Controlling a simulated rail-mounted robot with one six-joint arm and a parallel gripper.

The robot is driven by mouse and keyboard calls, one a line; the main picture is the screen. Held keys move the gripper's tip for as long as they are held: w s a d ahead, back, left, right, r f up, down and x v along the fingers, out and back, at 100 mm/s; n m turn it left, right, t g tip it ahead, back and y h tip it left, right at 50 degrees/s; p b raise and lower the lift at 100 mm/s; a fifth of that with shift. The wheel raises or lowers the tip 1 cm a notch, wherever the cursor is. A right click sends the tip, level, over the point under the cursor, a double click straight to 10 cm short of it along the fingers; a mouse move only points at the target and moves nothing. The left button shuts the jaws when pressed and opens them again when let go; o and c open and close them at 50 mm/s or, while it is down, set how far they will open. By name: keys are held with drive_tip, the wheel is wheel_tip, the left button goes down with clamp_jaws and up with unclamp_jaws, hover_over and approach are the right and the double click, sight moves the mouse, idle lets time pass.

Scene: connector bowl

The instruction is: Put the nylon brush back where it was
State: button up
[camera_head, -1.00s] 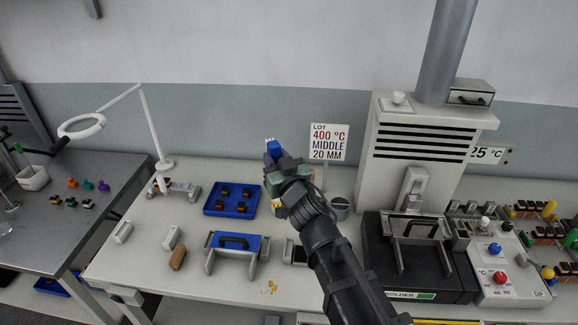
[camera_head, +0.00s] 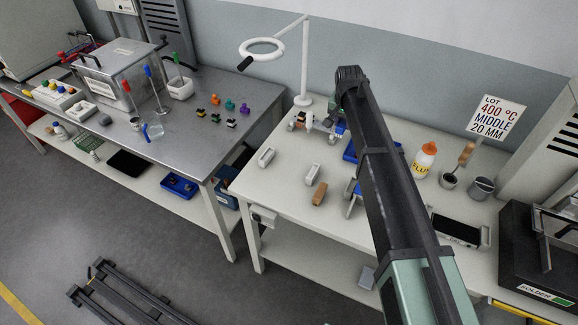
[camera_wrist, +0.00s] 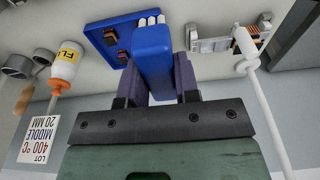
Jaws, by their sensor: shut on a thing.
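My gripper (camera_wrist: 160,78) has purple fingers shut on a blue block (camera_wrist: 153,60) with several short white tufts at its end. This looks like the nylon brush. It is held above the bench, apart from it as far as I can tell. In the wrist view, the blue tray (camera_wrist: 108,28) with dark parts lies beyond it. In the head view my arm hides most of the gripper and brush. Two pale blocks, (camera_head: 267,157) and (camera_head: 313,172), and a brown block (camera_head: 320,194) lie on the bench left of my arm.
A magnifier lamp (camera_head: 303,70) and a small metal fixture (camera_head: 312,124) stand at the bench's back left. A flux bottle (camera_head: 425,160), a cup with a brush (camera_head: 449,180) and another cup (camera_head: 481,188) stand right of my arm. The bench front left is clear.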

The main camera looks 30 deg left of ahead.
sight(333, 170)
drive_tip(key=shift+s+a, duration=0.2)
drive_tip(key=shift+a, duration=0.3)
drive_tip(key=shift+d+f+b, duration=0.2)
drive_tip(key=shift+f+b, duration=0.1)
drive_tip(key=shift+b, duration=0.05)
wheel_tip(333, 170, down, 20)
drive_tip(key=b, duration=2)
drive_tip(key=shift+d+r+p, duration=0.1)
drive_tip(key=shift+r+p, duration=0.2)
drive_tip(key=shift+r, duration=0.05)
drive_tip(key=shift+c, duration=0.2)
drive_tip(key=shift+f, duration=0.25)
drive_tip(key=o, duration=0.9)
drive_tip(key=shift+r, duration=0.1)
